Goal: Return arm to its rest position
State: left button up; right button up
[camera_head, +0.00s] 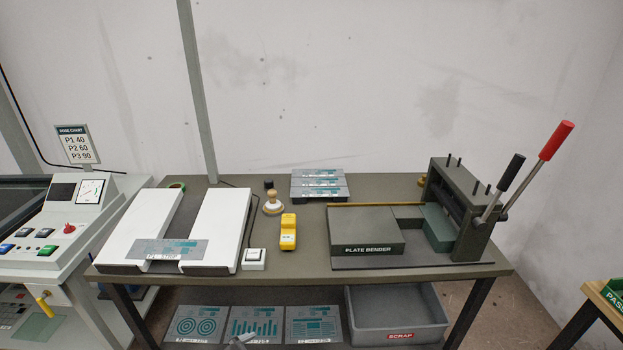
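Neither of my arms can be made out in the head view. A small grey shape (240,341) pokes up at the bottom edge in front of the lower shelf; I cannot tell whether it is part of one of my grippers. On the table (300,268), a printed plate (165,249) lies across the front of two white blocks (222,222). The plate bender (367,235) stands at the right of the table, with a black-tipped lever and a red-tipped lever (555,141).
A yellow device (288,232), a wooden-knobbed stamp (272,203) and a white switch box (254,259) stand mid-table. More plates (319,186) lie at the back. Below are printed plates (256,324) and a grey scrap bin (397,312). A control console (62,225) stands left.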

pick_arm(q)
jog(key=s+a+f+n+g+y, duration=0.25)
jog(key=s+a+n, duration=0.35)
jog(key=s, duration=0.4)
jog(key=s+a+f+n+g+y, duration=0.2)
jog(key=s+a+f+n+g, duration=0.1)
jog(key=s+a, duration=0.6)
notch_tip(320, 180, down, 24)
jog(key=s+d+f, duration=0.1)
jog(key=s, duration=0.1)
jog(key=s+a+f+g, duration=0.2)
jog(key=s+f, duration=1.4)
jog(key=shift+s+a, duration=0.15)
jog(key=shift+a, duration=0.1)
jog(key=shift+c, duration=0.5)
